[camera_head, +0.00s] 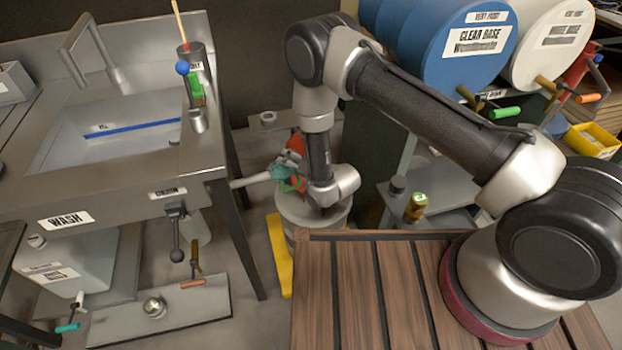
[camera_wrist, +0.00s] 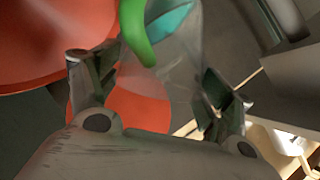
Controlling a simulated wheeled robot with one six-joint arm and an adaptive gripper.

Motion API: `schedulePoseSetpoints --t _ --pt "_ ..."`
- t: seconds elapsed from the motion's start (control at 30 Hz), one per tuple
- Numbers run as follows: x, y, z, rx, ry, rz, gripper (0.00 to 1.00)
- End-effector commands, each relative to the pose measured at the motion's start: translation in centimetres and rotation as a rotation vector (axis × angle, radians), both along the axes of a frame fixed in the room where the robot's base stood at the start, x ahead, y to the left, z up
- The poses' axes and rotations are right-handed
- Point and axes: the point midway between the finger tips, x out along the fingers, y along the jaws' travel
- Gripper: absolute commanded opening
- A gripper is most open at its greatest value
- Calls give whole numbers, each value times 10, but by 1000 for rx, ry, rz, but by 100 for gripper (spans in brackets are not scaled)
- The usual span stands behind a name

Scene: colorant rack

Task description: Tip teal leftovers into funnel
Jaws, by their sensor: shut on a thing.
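My gripper (camera_head: 297,182) is shut on a clear cup (camera_wrist: 178,62) with a green handle (camera_wrist: 134,32). Teal colour shows inside the cup toward its rim in the wrist view. The cup also shows as a small teal shape in the head view (camera_head: 281,171); it looks tilted, but the exact angle is hard to tell. An orange-red funnel (camera_head: 296,146) stands just behind the cup above a grey drum (camera_head: 315,213). In the wrist view the funnel (camera_wrist: 45,40) fills the upper left and shows behind the cup. Whether anything is pouring is not visible.
A steel wash sink (camera_head: 100,150) stands at left, with a holder (camera_head: 196,75) containing a stick on its right edge. Large blue (camera_head: 450,40) and white (camera_head: 552,45) drums with taps lie at upper right. A slatted wooden surface (camera_head: 345,290) is in front.

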Motion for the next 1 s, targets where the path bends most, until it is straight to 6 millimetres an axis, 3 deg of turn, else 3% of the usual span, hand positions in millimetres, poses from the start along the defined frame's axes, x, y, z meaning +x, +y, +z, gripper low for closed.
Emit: schedulePoseSetpoints --t 1.0 --pt "0 -4 1 138 3 0 54"
